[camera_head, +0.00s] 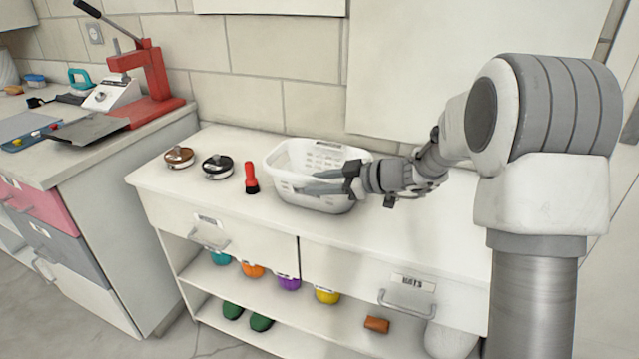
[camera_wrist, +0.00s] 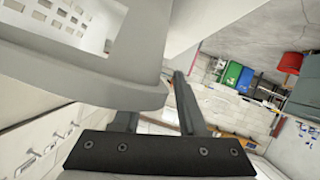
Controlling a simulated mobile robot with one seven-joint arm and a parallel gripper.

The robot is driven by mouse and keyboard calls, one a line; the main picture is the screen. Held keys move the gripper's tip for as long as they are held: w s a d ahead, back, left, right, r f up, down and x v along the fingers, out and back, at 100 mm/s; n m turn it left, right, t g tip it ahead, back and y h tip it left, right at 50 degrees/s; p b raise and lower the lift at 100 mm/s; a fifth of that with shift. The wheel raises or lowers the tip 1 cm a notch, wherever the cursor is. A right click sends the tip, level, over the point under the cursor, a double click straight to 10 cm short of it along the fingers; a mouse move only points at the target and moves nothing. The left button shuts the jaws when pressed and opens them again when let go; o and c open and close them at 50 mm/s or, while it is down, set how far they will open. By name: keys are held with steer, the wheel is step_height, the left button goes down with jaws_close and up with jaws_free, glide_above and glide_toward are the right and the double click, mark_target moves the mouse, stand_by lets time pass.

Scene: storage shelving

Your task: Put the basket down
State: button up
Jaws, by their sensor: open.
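The white perforated basket (camera_head: 281,178) stands upright on the white counter, right of the small items. My gripper (camera_head: 303,182) reaches in from the right at the basket's near right side, its fingers apart and overlapping the basket in the head view. In the wrist view, the basket's rim (camera_wrist: 140,98) fills the upper left, close to the fingers. One finger (camera_wrist: 187,103) shows to the right of the rim; the other is partly hidden by it. I cannot tell whether the fingers touch the basket.
A red-handled brush (camera_head: 251,178) and two round lidded items, one black (camera_head: 217,166) and one brown (camera_head: 179,157), lie left on the counter (camera_head: 210,196). Coloured bowls and green shoes sit on shelves below. A red press (camera_head: 150,80) stands on the left bench. The counter's front left is clear.

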steer(key=shift+r, duration=0.1)
steer(key=shift+r+p, duration=0.25)
steer(key=shift+p, duration=0.3)
steer(key=v, duration=1.2)
steer(key=s+a+r+m+g+h, duration=0.1)
steer(key=s+m+g+h, duration=0.15)
steer(key=s, duration=0.55)
steer(key=s+a+r+m+g+h, duration=0.1)
steer(key=s+m+h, duration=0.25)
steer(key=s, duration=0.55)
steer(key=s+d+m+t+h, duration=0.3)
steer(key=s+d+m+h, duration=0.3)
steer(key=s+d+m, duration=0.2)
steer(key=s+m, duration=0.2)
steer(key=s, duration=0.1)
steer(key=shift+s+d+r, duration=0.25)
steer(key=shift+d+r, duration=0.05)
steer(key=shift+d, duration=0.1)
